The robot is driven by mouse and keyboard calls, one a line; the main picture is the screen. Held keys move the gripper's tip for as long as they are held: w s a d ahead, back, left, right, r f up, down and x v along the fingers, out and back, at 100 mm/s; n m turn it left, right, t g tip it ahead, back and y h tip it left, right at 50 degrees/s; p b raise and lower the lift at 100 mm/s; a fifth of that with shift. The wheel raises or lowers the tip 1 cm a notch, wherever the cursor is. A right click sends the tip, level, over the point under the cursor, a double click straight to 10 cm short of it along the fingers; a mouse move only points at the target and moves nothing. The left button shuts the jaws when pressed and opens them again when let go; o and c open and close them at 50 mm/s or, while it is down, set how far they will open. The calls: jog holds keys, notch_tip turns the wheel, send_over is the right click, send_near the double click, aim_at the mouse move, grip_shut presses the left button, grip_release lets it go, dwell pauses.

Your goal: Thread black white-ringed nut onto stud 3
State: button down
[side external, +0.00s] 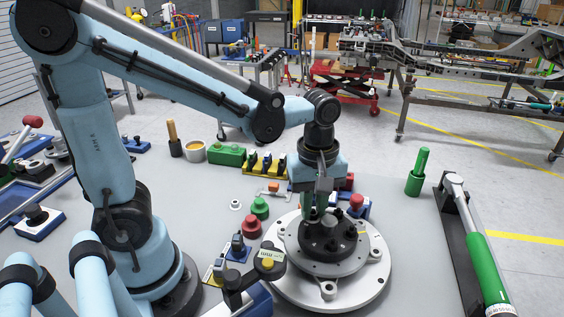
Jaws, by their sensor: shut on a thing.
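My gripper (321,208) points straight down over the dark hub (322,243) of the chassis fixture. It is shut, with its fingertips just above or at the top of the hub. The black white-ringed nut is too small and too hidden between the fingers to make out. The hub sits on a grey disc and a wide pale round flange (340,290) with lugs. Dark studs stand on the hub, but their numbers cannot be read, so I cannot tell which is stud 3.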

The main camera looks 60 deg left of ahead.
jog(key=c, duration=1)
grip_release()
jog(key=shift+o, duration=0.2)
jog(key=shift+r, duration=0.1)
jog(key=shift+r, duration=3.9)
jog(key=shift+m, duration=0.3)
